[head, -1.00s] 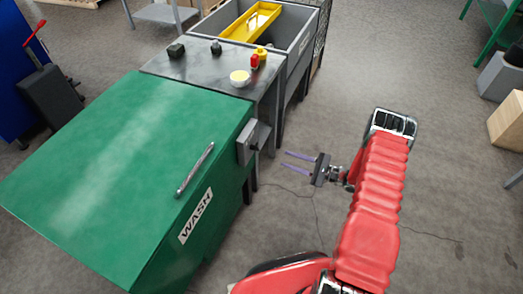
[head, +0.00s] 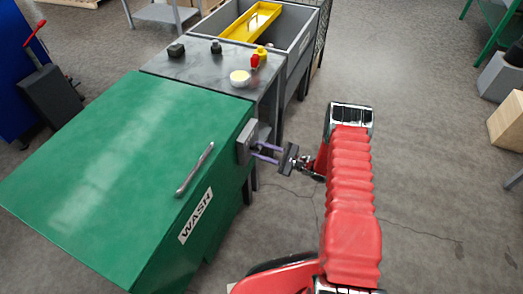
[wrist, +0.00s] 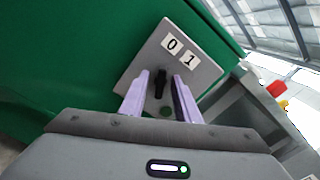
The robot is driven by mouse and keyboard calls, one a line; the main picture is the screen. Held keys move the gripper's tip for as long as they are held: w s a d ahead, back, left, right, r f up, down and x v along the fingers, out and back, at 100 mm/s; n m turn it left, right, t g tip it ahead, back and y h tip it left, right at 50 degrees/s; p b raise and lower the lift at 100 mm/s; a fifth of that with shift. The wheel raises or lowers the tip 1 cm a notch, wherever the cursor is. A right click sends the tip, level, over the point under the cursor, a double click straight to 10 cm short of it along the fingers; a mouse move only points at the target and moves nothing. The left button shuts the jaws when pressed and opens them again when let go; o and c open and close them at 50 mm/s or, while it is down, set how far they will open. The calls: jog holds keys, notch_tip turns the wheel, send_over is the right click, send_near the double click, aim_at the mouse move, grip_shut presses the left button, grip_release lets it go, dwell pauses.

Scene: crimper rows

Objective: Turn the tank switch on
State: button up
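The tank switch is a grey box (head: 246,143) on the side of the green WASH tank (head: 120,160). In the wrist view its grey plate (wrist: 206,72) carries the labels 0 and 1 and a black knob (wrist: 161,82). The knob's upper end lies nearer the 0 label. My gripper (head: 268,152) is at the switch in the head view. In the wrist view its two purple fingers (wrist: 158,95) are apart, one on each side of the knob, with gaps visible. Whether a fingertip touches the plate I cannot tell.
A grey basin with a yellow tray (head: 250,22) stands behind.

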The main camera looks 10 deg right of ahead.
jog(key=shift+w+a, duration=0.1)
grip_shut()
dwell(0.3)
